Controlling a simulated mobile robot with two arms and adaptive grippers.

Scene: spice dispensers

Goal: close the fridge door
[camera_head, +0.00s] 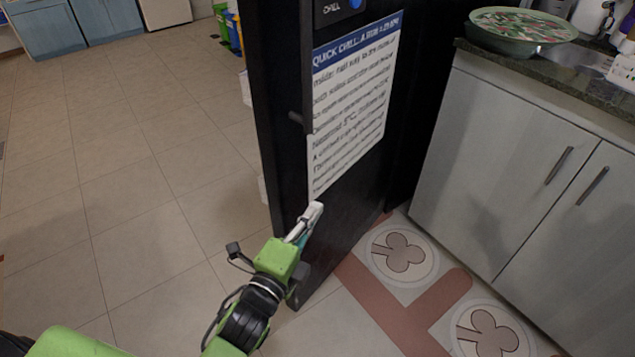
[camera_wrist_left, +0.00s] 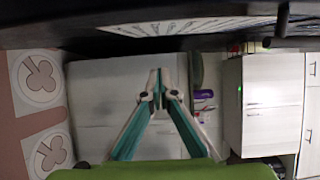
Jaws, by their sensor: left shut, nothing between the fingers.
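The fridge door (camera_head: 345,215) is a tall black panel standing open in the middle of the head view. Its face carries a white printed notice with a blue heading and a dark handle. Pale shelf edges show along its left side. My left gripper (camera_head: 311,218) is shut and empty, its tips in front of the lower part of the door face; I cannot tell whether they touch it. In the left wrist view the shut fingers (camera_wrist_left: 159,90) meet below the dark door (camera_wrist_left: 190,12), which crosses the top. My right gripper is not in view.
Grey cabinets (camera_head: 500,150) with a dark counter stand at the right, bearing a green bowl (camera_head: 520,28). Tiled floor (camera_head: 120,150) lies open to the left. Colourful items (camera_head: 230,28) stand behind the door. Patterned floor tiles (camera_head: 400,252) lie between door and cabinets.

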